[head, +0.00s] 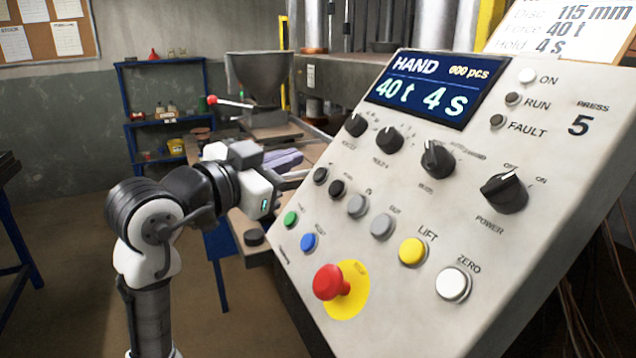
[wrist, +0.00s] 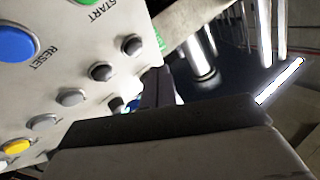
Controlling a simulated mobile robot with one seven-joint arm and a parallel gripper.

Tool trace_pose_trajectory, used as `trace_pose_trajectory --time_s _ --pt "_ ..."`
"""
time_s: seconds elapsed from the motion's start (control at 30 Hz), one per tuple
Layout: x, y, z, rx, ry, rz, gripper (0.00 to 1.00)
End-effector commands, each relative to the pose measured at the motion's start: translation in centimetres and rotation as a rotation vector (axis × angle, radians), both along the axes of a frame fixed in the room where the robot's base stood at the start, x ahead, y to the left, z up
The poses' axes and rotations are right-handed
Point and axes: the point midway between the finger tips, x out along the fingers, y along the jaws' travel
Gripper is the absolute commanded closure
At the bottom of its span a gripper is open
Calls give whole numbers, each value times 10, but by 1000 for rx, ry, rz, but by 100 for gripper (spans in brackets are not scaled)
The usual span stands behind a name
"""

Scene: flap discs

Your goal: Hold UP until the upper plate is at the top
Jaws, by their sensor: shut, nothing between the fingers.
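The slanted control panel (head: 400,165) fills the right of the head view. Its row of dark and grey buttons starts with two black ones, a left one (head: 321,175) and a right one (head: 337,188); I cannot read which is UP. My gripper (head: 296,180) is shut and empty at the panel's left edge, close to these buttons. In the wrist view its dark fingers (wrist: 156,92) show beside the row, and contact cannot be made out. The press (head: 345,75) stands behind the panel, largely hidden; I cannot tell its upper plate's height.
The display (head: 420,90) reads HAND, 40 t, 4 s. A red emergency button (head: 331,282), yellow LIFT button (head: 412,251) and white ZERO button (head: 453,284) sit lower on the panel. A metal hopper (head: 262,80) and blue shelf (head: 165,115) stand behind.

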Motion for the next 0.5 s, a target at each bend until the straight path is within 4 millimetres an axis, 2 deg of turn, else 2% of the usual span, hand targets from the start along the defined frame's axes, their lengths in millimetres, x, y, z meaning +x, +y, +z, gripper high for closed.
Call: trace_pose_trajectory --time_s 0.03,0.2,0.5 --pt "1 -5 -7 0 0 -2 100" --pt "5 -14 -13 0 0 -2 100" --pt "6 -16 -14 1 -1 0 100"
